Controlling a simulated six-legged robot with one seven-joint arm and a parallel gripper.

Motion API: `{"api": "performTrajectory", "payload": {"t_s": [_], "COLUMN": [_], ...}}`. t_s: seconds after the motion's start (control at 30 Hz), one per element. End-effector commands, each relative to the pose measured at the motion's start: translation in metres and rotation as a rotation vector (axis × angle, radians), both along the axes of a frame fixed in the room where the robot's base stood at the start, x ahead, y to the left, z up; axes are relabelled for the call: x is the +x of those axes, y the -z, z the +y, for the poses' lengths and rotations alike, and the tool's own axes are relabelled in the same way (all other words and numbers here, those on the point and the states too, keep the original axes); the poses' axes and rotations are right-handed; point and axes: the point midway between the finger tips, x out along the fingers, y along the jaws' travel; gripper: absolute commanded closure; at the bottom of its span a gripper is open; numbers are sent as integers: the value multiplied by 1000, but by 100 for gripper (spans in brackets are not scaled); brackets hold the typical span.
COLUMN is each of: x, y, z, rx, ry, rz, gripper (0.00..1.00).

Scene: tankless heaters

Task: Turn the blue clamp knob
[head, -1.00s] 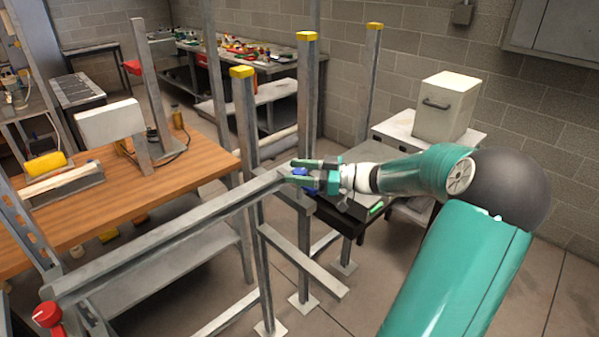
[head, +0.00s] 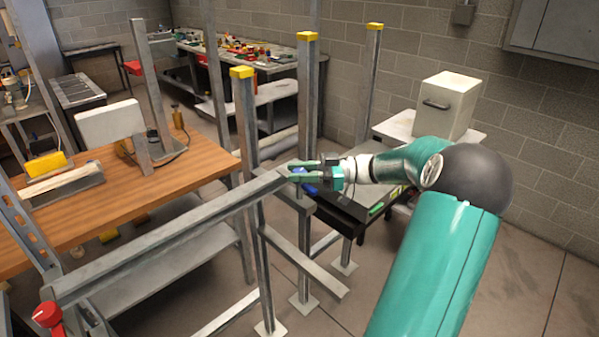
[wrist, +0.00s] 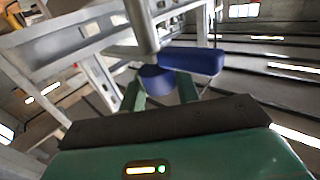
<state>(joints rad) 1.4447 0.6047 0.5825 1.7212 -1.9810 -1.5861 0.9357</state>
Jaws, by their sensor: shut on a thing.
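The blue clamp knob (head: 299,172) is at the right end of the long grey rail, by the metal posts. In the wrist view its round blue hub (wrist: 157,79) sits under a grey metal shaft, and a blue lever arm (wrist: 192,62) reaches to the right. My gripper (head: 298,168) is at the knob with green fingers on either side of it. In the wrist view my gripper (wrist: 160,90) is shut on the blue hub. The fingertips are partly hidden behind the knob.
The grey rail (head: 170,235) runs from the knob to a red knob (head: 47,315) at lower left. Yellow-capped posts (head: 245,110) stand close to my gripper. A wooden bench (head: 120,200) is on the left. A dark table (head: 350,213) is below my forearm.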

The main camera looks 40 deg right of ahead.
Motion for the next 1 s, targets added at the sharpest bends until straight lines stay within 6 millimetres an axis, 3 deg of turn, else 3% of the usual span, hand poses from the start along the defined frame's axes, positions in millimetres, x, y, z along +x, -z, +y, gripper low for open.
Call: {"api": "performTrajectory", "payload": {"t_s": [0.4, 1.0], "x": [1, -1], "y": [1, 1], "z": [-1, -2], "rx": [1, 1], "ry": [-376, -653], "rz": [0, -3], "gripper": [91, 91]}}
